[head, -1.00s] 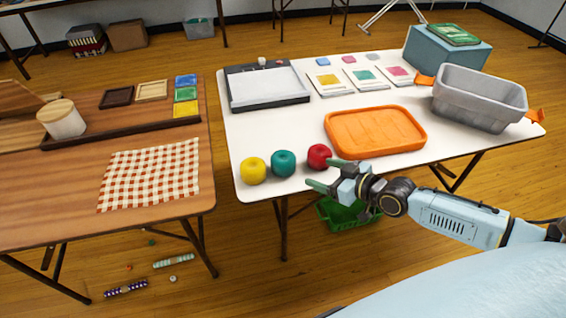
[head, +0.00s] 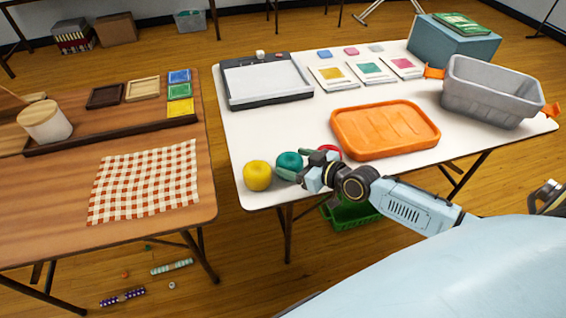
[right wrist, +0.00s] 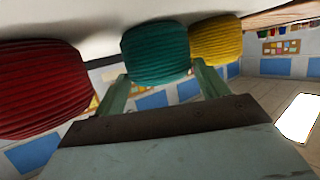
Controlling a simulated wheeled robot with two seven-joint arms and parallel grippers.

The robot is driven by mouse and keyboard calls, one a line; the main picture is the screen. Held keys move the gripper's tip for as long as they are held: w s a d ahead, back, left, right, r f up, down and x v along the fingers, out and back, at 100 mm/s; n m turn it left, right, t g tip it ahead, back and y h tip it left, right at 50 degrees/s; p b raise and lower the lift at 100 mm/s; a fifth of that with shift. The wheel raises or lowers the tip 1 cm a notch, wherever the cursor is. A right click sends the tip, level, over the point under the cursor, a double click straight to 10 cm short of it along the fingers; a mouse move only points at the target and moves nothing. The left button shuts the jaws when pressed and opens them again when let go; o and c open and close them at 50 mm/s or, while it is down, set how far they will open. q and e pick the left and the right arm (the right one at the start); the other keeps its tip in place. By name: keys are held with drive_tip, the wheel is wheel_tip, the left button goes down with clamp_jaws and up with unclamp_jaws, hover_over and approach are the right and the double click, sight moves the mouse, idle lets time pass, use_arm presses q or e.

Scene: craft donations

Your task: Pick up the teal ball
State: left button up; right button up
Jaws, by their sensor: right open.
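The teal ball (head: 289,161) sits at the front edge of the white table, between the yellow ball (head: 257,176) and the red ball (head: 330,151). My right gripper (head: 299,167) is open right in front of the teal ball and partly covers it and the red ball in the head view. In the right wrist view the ribbed teal ball (right wrist: 155,53) lies ahead of the two green fingers, roughly between their tips. I cannot tell whether they touch it. The red ball (right wrist: 40,88) is on the left there, the yellow ball (right wrist: 217,40) behind on the right. My left gripper is not in view.
An orange tray (head: 385,131) lies right of the balls. A grey bin (head: 492,92) stands at the right end, a paper trimmer (head: 266,82) at the back left. A green basket (head: 350,213) is under the table. The wooden table (head: 60,215) stands to the left.

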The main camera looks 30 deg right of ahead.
drive_tip(key=shift+w, duration=0.15)
drive_tip(key=shift+s, duration=0.2)
drive_tip(key=c, duration=0.6)
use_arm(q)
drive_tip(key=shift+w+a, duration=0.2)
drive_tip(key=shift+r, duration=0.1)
use_arm(e)
drive_tip(key=shift+r, duration=0.1)
